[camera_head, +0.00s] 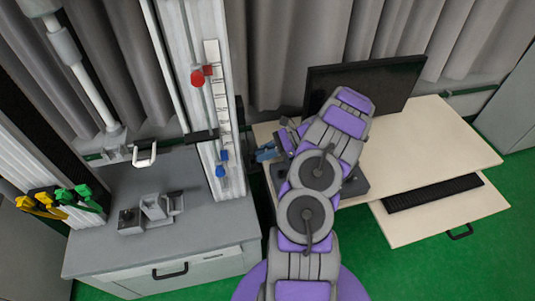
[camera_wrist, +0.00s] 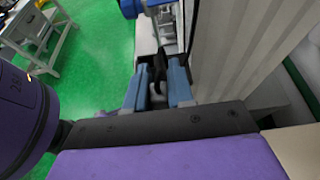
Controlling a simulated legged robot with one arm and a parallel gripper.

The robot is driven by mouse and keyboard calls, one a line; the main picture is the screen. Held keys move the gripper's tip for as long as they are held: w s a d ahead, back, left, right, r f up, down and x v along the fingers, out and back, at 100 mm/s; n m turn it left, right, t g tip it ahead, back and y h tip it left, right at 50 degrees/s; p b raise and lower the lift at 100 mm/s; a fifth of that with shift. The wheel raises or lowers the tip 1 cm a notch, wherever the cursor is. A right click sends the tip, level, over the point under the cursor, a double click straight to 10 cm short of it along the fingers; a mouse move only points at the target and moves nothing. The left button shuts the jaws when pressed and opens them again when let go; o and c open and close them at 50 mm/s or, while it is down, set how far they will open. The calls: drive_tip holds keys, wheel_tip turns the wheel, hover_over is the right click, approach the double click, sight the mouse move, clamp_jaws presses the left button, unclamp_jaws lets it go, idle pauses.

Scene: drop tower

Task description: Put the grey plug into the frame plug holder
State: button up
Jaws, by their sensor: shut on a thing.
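My gripper (camera_head: 267,153), with blue fingers, is at the right of the white upright frame (camera_head: 205,110), apart from it in the head view. In the wrist view my gripper (camera_wrist: 160,72) is shut on a narrow dark thing (camera_wrist: 158,66), which looks like the grey plug; the fingers hide part of it. In the head view the held thing is too small to make out. The frame carries a red knob (camera_head: 197,78) and a blue piece (camera_head: 221,168) low down. I cannot tell which part is the plug holder.
A grey cabinet (camera_head: 190,240) bears a metal fixture (camera_head: 152,207). Yellow plugs (camera_head: 42,205) and green plugs (camera_head: 78,197) hang at the left. A desk (camera_head: 440,135) with a monitor (camera_head: 390,83) and keyboard (camera_head: 430,192) stands at the right. Curtains (camera_head: 290,40) are behind.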

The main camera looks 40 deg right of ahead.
drive_tip(key=shift+w+r, duration=0.25)
drive_tip(key=shift+r, duration=0.05)
drive_tip(key=a+r, duration=0.1)
drive_tip(key=a, duration=0.1)
drive_tip(key=shift+w+a+r, duration=0.15)
drive_tip(key=shift+a+r, duration=0.15)
drive_tip(key=shift+r, duration=0.05)
drive_tip(key=shift+w+a+r, duration=0.1)
drive_tip(key=shift+a+r, duration=0.35)
drive_tip(key=shift+a, duration=0.1)
drive_tip(key=shift+w+r+b, duration=0.15)
drive_tip(key=shift+r+b, duration=0.2)
drive_tip(key=shift+r, duration=0.25)
drive_tip(key=shift+a+r, duration=0.15)
drive_tip(key=shift+w+a+r, duration=0.15)
drive_tip(key=shift+a+r, duration=0.55)
drive_tip(key=shift+a, duration=0.25)
drive_tip(key=shift+a+f+b, duration=0.1)
drive_tip(key=shift+b, duration=0.4)
drive_tip(key=shift+d+f, duration=0.2)
drive_tip(key=shift+f, duration=0.4)
drive_tip(key=shift+d+f, duration=0.2)
drive_tip(key=shift+f, duration=0.35)
drive_tip(key=shift+a+f+b, duration=0.15)
drive_tip(key=shift+a+f, duration=0.05)
drive_tip(key=shift+f, duration=0.35)
drive_tip(key=shift+a+f+b, duration=0.15)
drive_tip(key=shift+f, duration=0.4)
drive_tip(key=shift+d+f, duration=0.2)
drive_tip(key=shift+f, duration=0.15)
